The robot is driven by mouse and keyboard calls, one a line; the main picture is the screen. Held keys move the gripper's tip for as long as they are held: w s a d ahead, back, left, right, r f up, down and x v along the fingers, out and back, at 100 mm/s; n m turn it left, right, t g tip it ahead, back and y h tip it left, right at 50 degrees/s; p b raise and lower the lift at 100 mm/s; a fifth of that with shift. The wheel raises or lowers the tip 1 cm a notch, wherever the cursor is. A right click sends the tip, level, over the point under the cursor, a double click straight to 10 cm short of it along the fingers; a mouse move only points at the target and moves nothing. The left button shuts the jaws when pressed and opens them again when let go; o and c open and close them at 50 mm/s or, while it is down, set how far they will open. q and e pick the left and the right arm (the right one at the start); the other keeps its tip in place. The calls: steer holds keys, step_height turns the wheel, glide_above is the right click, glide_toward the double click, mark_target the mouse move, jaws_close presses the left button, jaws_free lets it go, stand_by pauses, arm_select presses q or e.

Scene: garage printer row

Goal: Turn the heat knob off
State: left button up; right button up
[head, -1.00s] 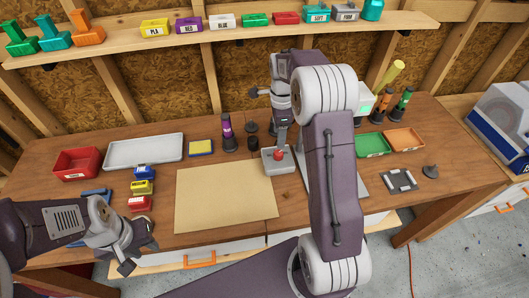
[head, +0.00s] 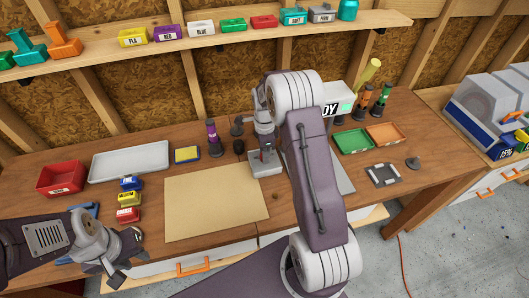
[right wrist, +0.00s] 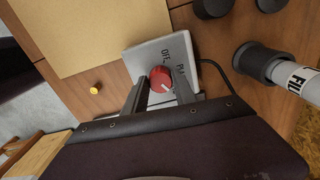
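The heat knob (right wrist: 161,79) is round and red with a white mark. It sits on a grey box with lettering (right wrist: 150,47); "Off" and part of another label show. The white mark points to the lower right in the right wrist view, away from "Off". In the head view the box (head: 265,169) stands beside the tan mat. My right gripper (right wrist: 162,80) is down at the knob, with one finger on each side. Whether both fingers press on it cannot be told. My left gripper (head: 127,262) is at the table's front left, away from the knob; its finger gap is unclear.
The tan mat (head: 215,200) lies left of the box. Purple (head: 213,138) and dark bottles stand behind it. A small yellow piece (right wrist: 95,90) lies near the mat.

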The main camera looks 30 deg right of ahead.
jaws_close()
steer(key=n+p, duration=0.1)
steer(key=n, duration=0.3)
steer(key=shift+n, duration=0.4)
steer(key=n+p, duration=0.1)
steer(key=n, duration=0.5)
steer(key=shift+d+p, duration=0.1)
steer(key=shift+p, duration=0.2)
steer(key=n, duration=0.6)
steer(key=shift+w+r+n+p, duration=0.1)
steer(key=shift+n+p, duration=0.25)
steer(key=shift+n, duration=0.05)
steer(key=n, duration=0.6)
steer(key=shift+n, duration=0.3)
